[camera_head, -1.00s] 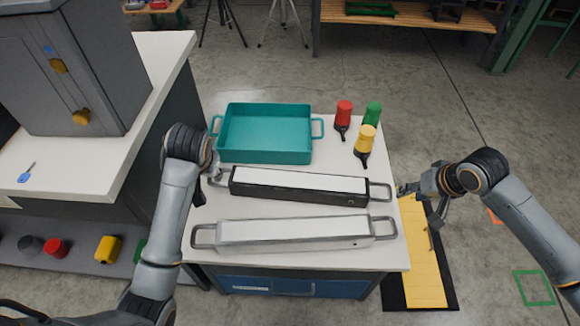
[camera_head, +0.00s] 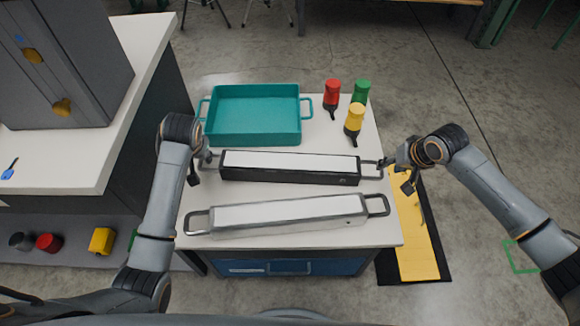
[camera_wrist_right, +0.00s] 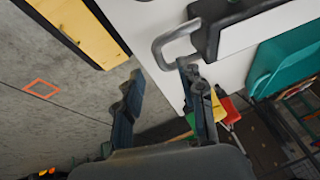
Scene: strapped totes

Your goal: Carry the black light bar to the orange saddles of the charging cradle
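The black light bar (camera_head: 290,178) has a white top and a loop handle at each end. It lies across the white table, behind a similar silver bar (camera_head: 285,229). My right gripper (camera_head: 388,163) is at its right handle (camera_head: 373,168). In the right wrist view the fingers of my right gripper (camera_wrist_right: 160,76) are spread, with the grey handle (camera_wrist_right: 170,48) by the tip of the right-hand finger and not clamped. My left gripper (camera_head: 207,158) is at the bar's left end; its fingers are too small to read. No cradle or orange saddles are in view.
A teal tray (camera_head: 253,141) stands behind the bars. A grey cabinet (camera_head: 70,60) sits on the left counter. A yellow-and-black mat (camera_head: 416,250) lies on the floor at right.

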